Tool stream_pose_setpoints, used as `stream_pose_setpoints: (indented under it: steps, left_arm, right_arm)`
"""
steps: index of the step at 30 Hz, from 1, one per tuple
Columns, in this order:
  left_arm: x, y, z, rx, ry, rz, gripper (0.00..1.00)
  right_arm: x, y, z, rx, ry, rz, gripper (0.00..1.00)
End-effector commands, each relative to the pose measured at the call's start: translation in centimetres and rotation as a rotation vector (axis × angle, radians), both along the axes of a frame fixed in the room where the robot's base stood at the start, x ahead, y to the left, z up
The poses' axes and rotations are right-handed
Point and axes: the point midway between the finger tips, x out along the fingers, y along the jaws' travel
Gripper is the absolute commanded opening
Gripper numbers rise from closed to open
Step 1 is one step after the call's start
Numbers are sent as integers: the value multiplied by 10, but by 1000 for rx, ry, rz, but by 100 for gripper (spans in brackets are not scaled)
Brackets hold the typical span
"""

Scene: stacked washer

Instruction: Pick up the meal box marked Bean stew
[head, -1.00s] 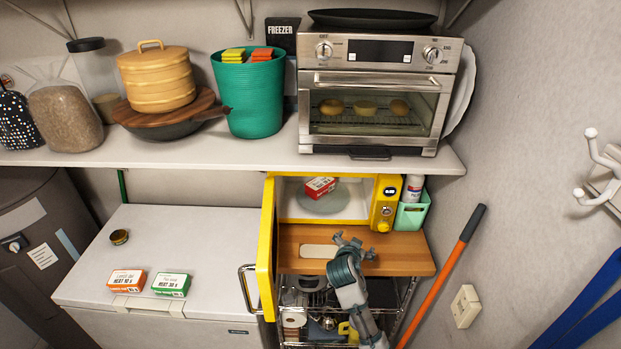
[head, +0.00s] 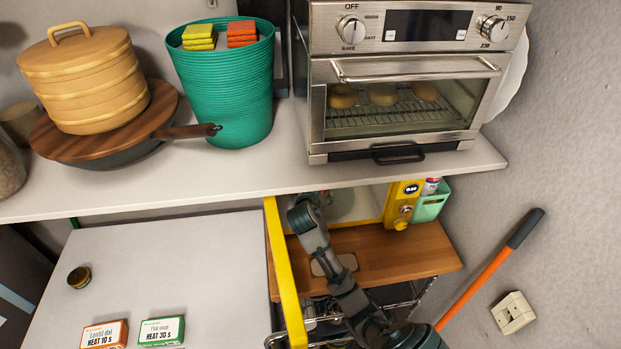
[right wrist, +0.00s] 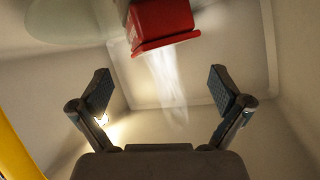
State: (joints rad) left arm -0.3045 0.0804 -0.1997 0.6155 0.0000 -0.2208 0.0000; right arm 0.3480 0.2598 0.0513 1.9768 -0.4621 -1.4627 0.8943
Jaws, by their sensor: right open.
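A red meal box (right wrist: 160,22) shows at the top of the right wrist view, inside the pale cavity of the yellow microwave (head: 284,280), whose door stands open. I cannot read its label here, and it is hidden in the head view. My right gripper (right wrist: 160,92) is open and empty, its fingers spread to either side below the box and apart from it. In the head view my right gripper (head: 303,208) reaches into the microwave opening. An orange-edged Lentil dal box (head: 104,335) and a green-edged soup box (head: 162,331) lie on the white freezer lid. My left gripper is not in view.
The white shelf (head: 240,180) overhangs the microwave, with a toaster oven (head: 410,75), green basket (head: 225,90) and bamboo steamer (head: 85,80) on it. A mint holder (head: 430,205) stands right of the microwave. A small dark tin (head: 79,277) sits on the freezer.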

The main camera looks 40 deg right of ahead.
Motion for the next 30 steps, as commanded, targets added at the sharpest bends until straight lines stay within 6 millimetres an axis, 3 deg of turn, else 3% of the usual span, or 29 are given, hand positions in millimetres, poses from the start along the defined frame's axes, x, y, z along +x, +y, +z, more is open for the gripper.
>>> stream_pose_setpoints:
  steps: [15, 23, 25, 30]
  left_arm:
    - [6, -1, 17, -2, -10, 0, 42]
    - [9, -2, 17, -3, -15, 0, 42]
    - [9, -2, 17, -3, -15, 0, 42]
    - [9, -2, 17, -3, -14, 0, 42]
  right_arm:
    - [43, -42, -32, -2, 3, -2, 100]
    - [46, -44, -35, -1, 2, 0, 100]
    - [46, -44, -35, -1, 2, 0, 90]
    - [46, -46, -36, 0, 2, -1, 48]
